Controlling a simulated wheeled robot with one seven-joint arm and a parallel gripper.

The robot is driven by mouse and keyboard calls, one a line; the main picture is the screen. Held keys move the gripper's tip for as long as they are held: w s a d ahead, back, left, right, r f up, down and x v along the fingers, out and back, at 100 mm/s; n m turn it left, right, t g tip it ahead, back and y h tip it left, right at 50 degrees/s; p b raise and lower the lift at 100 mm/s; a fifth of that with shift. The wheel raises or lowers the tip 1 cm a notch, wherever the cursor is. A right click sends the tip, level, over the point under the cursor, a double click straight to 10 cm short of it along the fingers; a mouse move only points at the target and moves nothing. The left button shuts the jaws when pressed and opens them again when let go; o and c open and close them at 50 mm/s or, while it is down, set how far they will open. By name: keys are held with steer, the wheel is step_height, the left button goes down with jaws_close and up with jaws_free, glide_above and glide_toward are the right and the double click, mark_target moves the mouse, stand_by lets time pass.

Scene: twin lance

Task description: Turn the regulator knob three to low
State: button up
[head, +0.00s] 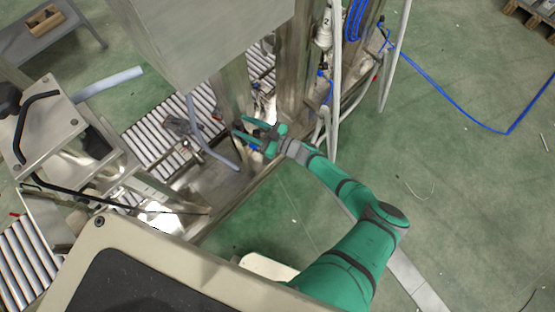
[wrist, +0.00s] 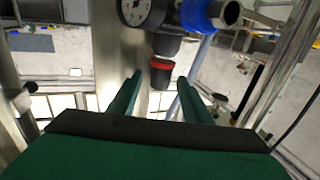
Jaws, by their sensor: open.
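My gripper (wrist: 159,82) is open, with its two green fingers apart and nothing held. In the wrist view a dark regulator knob (wrist: 161,76) with a red band shows beyond the fingertips, in the gap between them. It hangs below a dark regulator body with a round dial gauge (wrist: 141,10). I cannot read a number or a setting on the knob. In the head view my gripper (head: 243,130) reaches to the left beside the steel machine column. The knob cannot be made out there.
A blue fitting (wrist: 204,14) sits right of the gauge, close above the right finger. A metal column (wrist: 113,50) stands close on the left. White pipes (head: 335,80) and blue hoses (head: 355,18) run near my arm. Open green floor lies to the right.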

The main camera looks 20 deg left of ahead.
steer(key=shift+s+a+m+t+h, duration=0.15)
steer(key=shift+m+t+h, duration=0.1)
steer(key=shift+m+t, duration=0.55)
steer(key=shift+s+d+m+t+h, duration=0.1)
steer(key=shift+s+m+t+h, duration=0.15)
steer(key=shift+m+t, duration=0.6)
steer(key=shift+s+a+m+t+h, duration=0.1)
steer(key=shift+m+t+h, duration=0.25)
steer(key=shift+t, duration=0.9)
steer(key=shift+s+a+m+t+h, duration=0.15)
steer(key=shift+m+t+h, duration=0.6)
steer(key=shift+m+t, duration=0.55)
steer(key=shift+s+m+t+h, duration=0.15)
steer(key=shift+m+t+h, duration=0.85)
steer(key=shift+t, duration=0.5)
steer(key=shift+s+a+t+h, duration=0.2)
steer(key=shift+t+h, duration=0.1)
steer(key=shift+h, duration=0.2)
steer(key=shift+s+a+m+t+h, duration=0.1)
steer(key=shift+m+t+h, duration=0.45)
steer(key=shift+m+h, duration=0.15)
steer(key=shift+s+a+m+t+h, duration=0.1)
steer(key=shift+m+t+h, duration=0.5)
steer(key=shift+h, duration=0.2)
